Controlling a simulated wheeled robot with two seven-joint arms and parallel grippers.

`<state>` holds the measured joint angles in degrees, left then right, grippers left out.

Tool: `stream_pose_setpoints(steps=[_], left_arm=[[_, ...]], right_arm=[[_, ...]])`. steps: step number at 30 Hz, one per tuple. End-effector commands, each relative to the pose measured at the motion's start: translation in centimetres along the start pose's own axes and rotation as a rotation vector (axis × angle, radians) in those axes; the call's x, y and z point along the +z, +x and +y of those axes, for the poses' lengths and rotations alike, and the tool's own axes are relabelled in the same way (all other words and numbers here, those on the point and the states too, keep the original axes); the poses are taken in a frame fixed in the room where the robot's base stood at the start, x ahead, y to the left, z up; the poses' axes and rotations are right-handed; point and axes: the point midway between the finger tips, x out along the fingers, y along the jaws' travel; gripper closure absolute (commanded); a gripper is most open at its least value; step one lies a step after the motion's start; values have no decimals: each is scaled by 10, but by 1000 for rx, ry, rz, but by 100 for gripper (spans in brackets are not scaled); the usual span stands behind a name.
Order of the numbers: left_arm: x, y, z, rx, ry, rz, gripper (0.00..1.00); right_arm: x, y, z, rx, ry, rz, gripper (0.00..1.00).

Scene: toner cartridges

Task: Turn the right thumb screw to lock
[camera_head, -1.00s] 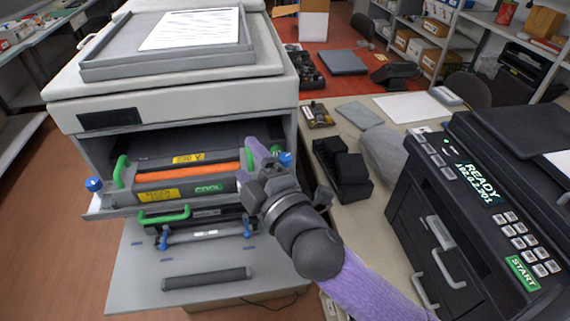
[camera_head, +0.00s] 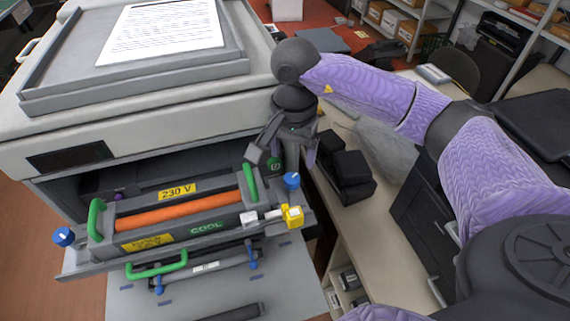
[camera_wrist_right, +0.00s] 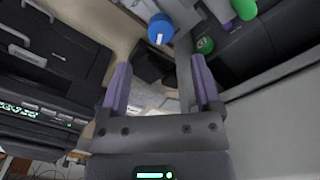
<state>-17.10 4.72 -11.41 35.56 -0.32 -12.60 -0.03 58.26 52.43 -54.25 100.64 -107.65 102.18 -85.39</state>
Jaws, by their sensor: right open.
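The fuser unit has an orange roller (camera_head: 180,211) and a COOL label, and sits in the open printer bay. The right thumb screw is a blue knob (camera_head: 291,180) with a white mark, at the unit's right end; it also shows in the right wrist view (camera_wrist_right: 160,29). The left thumb screw (camera_head: 63,236) is a similar blue knob at the left end. My right gripper (camera_head: 283,158) is open and empty, just behind and above the right knob, fingers downward. In the right wrist view the knob lies beyond the fingertips (camera_wrist_right: 160,64), apart from them. My left gripper is out of view.
Green handles (camera_head: 249,183) stand on the unit near the right knob. A yellow and white plug-like piece (camera_head: 292,216) is at its front right. A black box-shaped object (camera_head: 347,172) lies on the bench to the right. The printer body (camera_head: 190,115) rises behind.

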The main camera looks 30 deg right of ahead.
Motion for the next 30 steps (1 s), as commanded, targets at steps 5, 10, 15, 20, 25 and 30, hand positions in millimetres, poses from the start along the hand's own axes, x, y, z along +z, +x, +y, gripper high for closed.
stream_pose_setpoints(steps=[5,10,15,20,25,30], left_arm=[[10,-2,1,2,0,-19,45],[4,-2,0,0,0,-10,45],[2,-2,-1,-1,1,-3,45],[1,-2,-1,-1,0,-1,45],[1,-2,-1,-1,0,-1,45],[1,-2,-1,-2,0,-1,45]], right_arm=[[2,42,0,2,0,-4,19],[2,64,0,-1,1,-4,19],[1,68,-1,-4,0,-2,19],[2,68,-1,-4,1,-3,29],[2,67,-1,-4,1,-3,65],[2,67,-1,-4,1,-3,100]])
